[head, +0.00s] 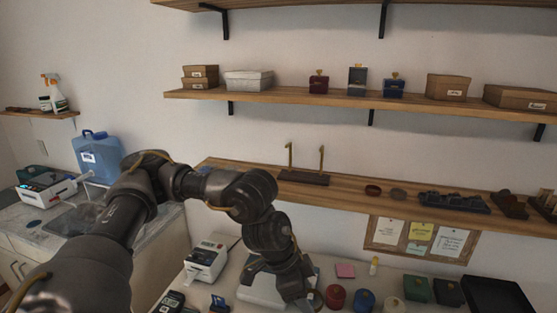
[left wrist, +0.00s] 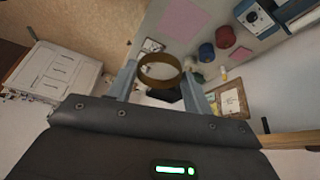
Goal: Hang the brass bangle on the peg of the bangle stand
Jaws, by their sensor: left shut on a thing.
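The brass bangle (left wrist: 159,84) is a plain brass-coloured ring. In the left wrist view it sits between the two fingers of my left gripper (left wrist: 160,73), which is shut on it. In the head view my left gripper (head: 316,299) is low, over the worktop near the bottom edge; the bangle cannot be made out clearly there. The bangle stand (head: 303,178) is on the lower wooden shelf, above and apart from my gripper. It has a dark base and two upright brass posts with bent tops. Nothing visibly hangs on it. My right gripper is not in view.
The lower shelf (head: 347,194) also bears small dark dishes (head: 373,190) and a dark tray (head: 453,202) to the right of the stand. The upper shelf (head: 300,100) holds boxes. A label printer (head: 207,260) and red and blue jars (head: 335,296) stand on the worktop.

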